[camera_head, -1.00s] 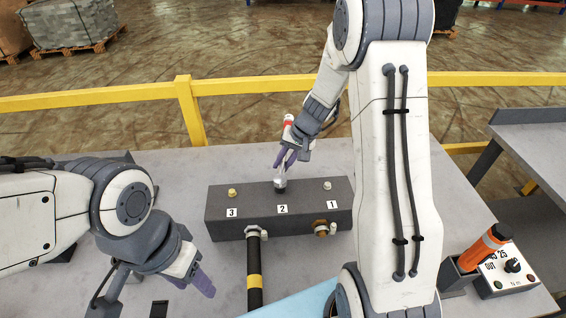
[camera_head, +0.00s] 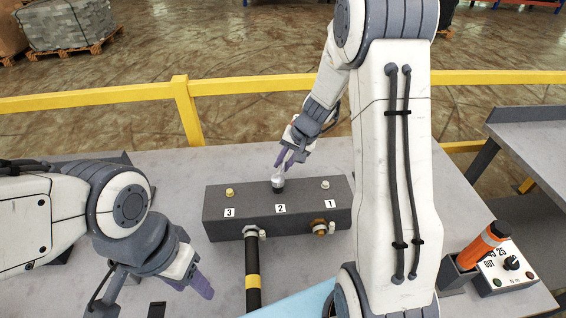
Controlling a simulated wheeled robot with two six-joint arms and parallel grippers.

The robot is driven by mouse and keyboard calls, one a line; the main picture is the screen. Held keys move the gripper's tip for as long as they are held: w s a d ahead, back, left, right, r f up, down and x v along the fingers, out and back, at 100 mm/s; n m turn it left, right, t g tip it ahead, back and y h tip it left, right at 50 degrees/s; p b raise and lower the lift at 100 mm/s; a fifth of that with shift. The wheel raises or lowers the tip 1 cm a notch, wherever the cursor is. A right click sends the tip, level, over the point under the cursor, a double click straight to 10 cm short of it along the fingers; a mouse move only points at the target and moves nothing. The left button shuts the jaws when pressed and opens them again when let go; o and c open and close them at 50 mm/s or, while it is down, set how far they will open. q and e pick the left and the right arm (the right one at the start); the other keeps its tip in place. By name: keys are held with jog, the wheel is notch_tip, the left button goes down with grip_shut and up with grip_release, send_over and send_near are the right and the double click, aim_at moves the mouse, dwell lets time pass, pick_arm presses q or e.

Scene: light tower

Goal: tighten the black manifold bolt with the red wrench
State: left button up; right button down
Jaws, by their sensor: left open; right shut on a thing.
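The manifold (camera_head: 330,205) is a dark grey block on the table, with top positions labelled 3, 2 and 1 from left to right. The black bolt (camera_head: 278,188) is at position 2, mostly covered. The silver end of a tool (camera_head: 278,177) stands over it, and I cannot tell how fully it is seated. My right gripper (camera_head: 284,163), with purple fingers, is shut on this tool just above the manifold. No red part of the tool shows now. My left gripper (camera_head: 190,285) is open and empty, left of the manifold and the hose.
An orange-handled tool (camera_head: 484,247) stands in a holder beside a control box (camera_head: 508,268) at right. A black hose (camera_head: 253,270) with a yellow band runs forward from the manifold. A brass bolt (camera_head: 229,192) and a silver bolt (camera_head: 325,184) flank position 2.

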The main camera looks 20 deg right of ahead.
jog(key=shift+s+d+f+m, duration=0.15)
jog(key=shift+d+m, duration=0.1)
jog(key=shift+m, duration=0.15)
jog(key=shift+s+d, duration=0.1)
jog(key=shift+b, duration=0.3)
jog(key=shift+s+d+m+t+h, duration=0.3)
jog(key=shift+m+h, duration=0.1)
jog(key=shift+m, duration=0.5)
jog(key=shift+s+d+m+h+b, duration=0.15)
jog(key=shift+s+m+h+b, duration=0.1)
jog(key=shift+m+h+b, duration=0.25)
